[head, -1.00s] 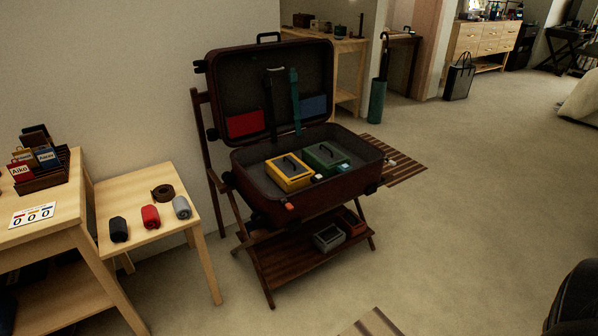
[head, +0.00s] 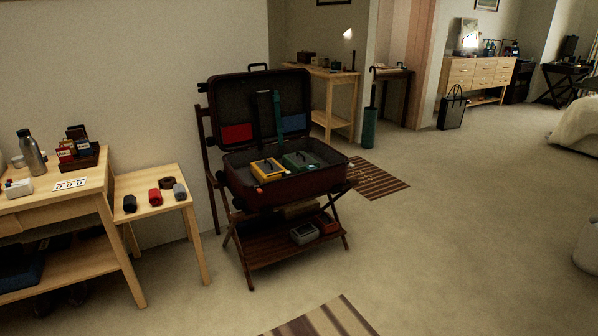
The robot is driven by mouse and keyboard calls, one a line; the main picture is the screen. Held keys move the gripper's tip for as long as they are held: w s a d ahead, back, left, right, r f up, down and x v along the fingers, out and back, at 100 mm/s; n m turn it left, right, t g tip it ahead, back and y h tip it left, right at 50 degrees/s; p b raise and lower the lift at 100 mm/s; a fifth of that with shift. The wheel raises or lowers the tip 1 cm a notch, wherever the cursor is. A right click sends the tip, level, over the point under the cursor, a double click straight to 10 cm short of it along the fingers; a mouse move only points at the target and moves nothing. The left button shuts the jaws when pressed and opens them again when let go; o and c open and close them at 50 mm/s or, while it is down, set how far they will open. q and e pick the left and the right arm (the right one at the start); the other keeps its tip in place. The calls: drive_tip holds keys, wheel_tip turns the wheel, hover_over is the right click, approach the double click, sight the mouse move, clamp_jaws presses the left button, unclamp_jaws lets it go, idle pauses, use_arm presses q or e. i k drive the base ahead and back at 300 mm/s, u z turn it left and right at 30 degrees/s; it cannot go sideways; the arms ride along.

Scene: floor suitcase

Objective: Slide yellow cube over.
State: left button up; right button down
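The yellow cube is a box-shaped yellow packing case (head: 268,169) with a dark handle on top. It lies in the left part of the open dark red suitcase (head: 290,188), which stands on a folding wooden rack. A green case (head: 301,160) with a dark handle sits beside it on the right, close to it; I cannot tell whether they touch. The suitcase lid (head: 240,108) stands upright at the back, with a red and a blue panel and hanging straps. Neither of my grippers is in view.
A small wooden table (head: 155,181) with rolled items stands left of the rack, beside a larger desk (head: 62,198). Grey and red boxes lie on the rack's lower shelf (head: 270,247). A striped mat (head: 322,318) lies in front. The carpet to the right is mostly clear.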

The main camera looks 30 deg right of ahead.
sight(264, 171)
drive_tip(key=z, duration=0.75)
drive_tip(key=i, duration=0.75)
drive_tip(key=z, duration=0.7)
drive_tip(key=i, duration=1)
drive_tip(key=u, duration=0.45)
